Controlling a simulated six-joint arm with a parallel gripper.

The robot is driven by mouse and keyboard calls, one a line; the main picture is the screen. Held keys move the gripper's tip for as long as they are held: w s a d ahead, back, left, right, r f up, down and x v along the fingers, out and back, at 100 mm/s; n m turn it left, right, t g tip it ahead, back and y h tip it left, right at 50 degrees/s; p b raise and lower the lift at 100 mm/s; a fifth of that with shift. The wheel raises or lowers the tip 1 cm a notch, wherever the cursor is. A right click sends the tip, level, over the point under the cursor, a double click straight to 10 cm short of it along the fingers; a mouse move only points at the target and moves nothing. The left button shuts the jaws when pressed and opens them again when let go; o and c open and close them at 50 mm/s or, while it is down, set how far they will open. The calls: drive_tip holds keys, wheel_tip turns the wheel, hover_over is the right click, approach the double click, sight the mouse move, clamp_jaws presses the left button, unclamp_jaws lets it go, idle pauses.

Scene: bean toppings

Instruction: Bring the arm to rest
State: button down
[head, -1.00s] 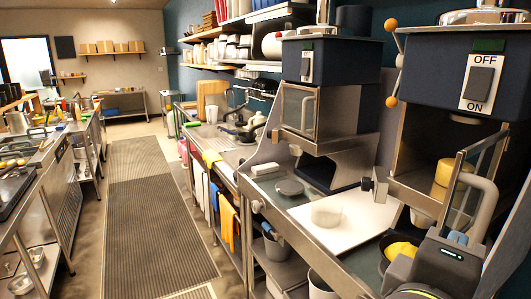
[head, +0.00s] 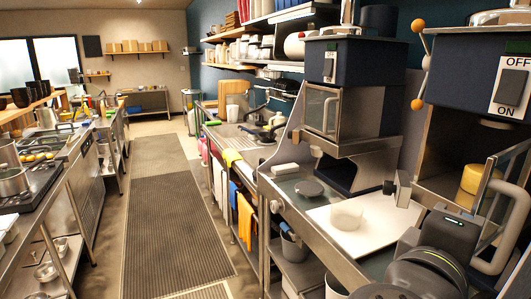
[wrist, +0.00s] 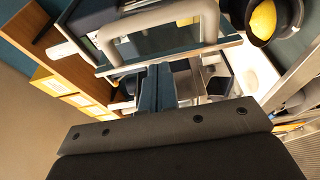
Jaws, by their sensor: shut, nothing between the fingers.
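In the wrist view, the two blue-grey fingers of my gripper (wrist: 156,85) lie together with nothing between them. They are close to a glass door (wrist: 175,45) with a pale curved handle (wrist: 160,18). In the head view my dark grey arm (head: 440,245) is at the lower right, by the counter. My fingers cannot be made out there. A dark bowl with yellow contents (wrist: 262,20) shows at the top right of the wrist view, apart from my fingers.
The door handle (head: 497,235) stands close to the right of my arm in the head view. A yellow cylinder (head: 470,187) is inside the right machine. The aisle mat (head: 175,220) is clear.

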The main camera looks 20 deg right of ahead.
drive_tip(key=shift+s+d, duration=0.35)
drive_tip(key=shift+d, duration=0.2)
drive_tip(key=shift+s+d, duration=0.3)
drive_tip(key=shift+d, duration=0.2)
drive_tip(key=shift+s, duration=0.15)
drive_tip(key=shift+w+v, duration=0.2)
drive_tip(key=shift+v, duration=0.7)
drive_tip(key=shift+w+v, duration=0.25)
drive_tip(key=shift+v, duration=0.7)
drive_tip(key=shift+a, duration=0.15)
drive_tip(key=shift+w, duration=0.15)
